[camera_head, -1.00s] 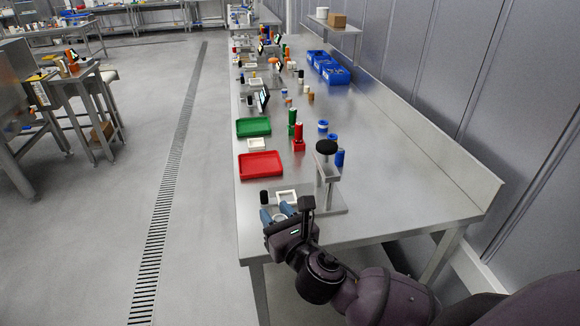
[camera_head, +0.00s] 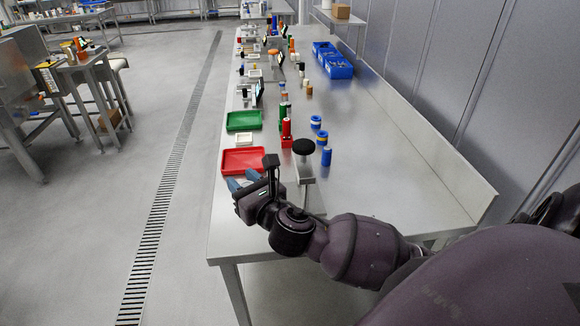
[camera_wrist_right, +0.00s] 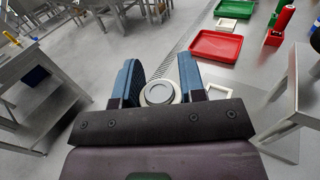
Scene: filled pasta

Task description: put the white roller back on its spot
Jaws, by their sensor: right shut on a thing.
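My right gripper (camera_head: 240,184) is at the near left end of the steel table, just in front of the red tray. In the right wrist view the gripper (camera_wrist_right: 160,92) is shut on a round white piece with a grey centre, which I take to be the white roller (camera_wrist_right: 159,93), seen end-on between the blue fingers. I cannot tell which place is the roller's spot. My left gripper is not in view.
The red tray (camera_head: 243,160), green tray (camera_head: 244,121) and a small white frame (camera_head: 244,139) line the left edge. A stand with a black knob (camera_head: 304,146) is close right of my gripper.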

